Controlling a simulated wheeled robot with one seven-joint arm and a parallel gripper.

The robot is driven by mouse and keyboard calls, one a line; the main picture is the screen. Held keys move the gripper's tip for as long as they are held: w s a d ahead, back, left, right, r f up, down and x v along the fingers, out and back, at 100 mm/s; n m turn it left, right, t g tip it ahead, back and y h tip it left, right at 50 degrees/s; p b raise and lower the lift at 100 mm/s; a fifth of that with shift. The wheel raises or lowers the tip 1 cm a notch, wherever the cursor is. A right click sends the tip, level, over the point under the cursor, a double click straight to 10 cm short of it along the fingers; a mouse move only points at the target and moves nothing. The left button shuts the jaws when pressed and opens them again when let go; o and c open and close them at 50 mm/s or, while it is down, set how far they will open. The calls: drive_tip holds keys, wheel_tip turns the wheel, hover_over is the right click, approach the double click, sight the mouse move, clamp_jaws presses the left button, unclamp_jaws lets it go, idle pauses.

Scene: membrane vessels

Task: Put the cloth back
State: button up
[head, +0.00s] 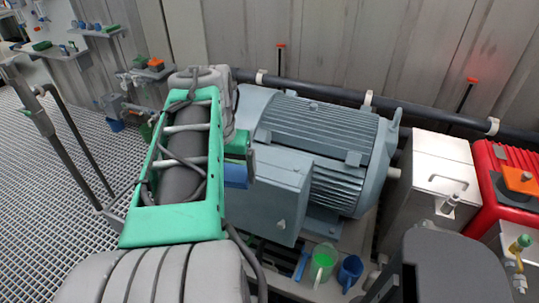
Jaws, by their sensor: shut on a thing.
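I cannot make out a cloth for certain in the head view. A small blue piece (236,175) with a green piece (238,146) above it shows just right of my green arm link, in front of the grey motor. I cannot tell whether either is the cloth or a part of my arm. My arm rises from the bottom left and bends at the top. Its far end is hidden behind its own links, and I cannot see my gripper's fingers or what they hold.
A large grey motor (330,150) stands mid-view. A green mug (322,265) and a blue mug (350,271) are below it. A grey box (430,175) and red unit (503,185) stand right. Shelves (65,50) hold small items at upper left. Grating floor (50,230) is open left.

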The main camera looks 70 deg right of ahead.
drive_tip(key=s+d+r+m+p, duration=0.1)
drive_tip(key=s+r+m+p, duration=0.15)
drive_tip(key=s, duration=0.35)
drive_tip(key=p, duration=0.1)
hover_over(279, 176)
wheel_tip(279, 176, down, 10)
drive_tip(key=shift+a+f, duration=0.15)
drive_tip(key=shift+f, duration=1.4)
drive_tip(key=shift+f, duration=0.2)
drive_tip(key=o, duration=0.9)
drive_tip(key=shift+r, duration=0.1)
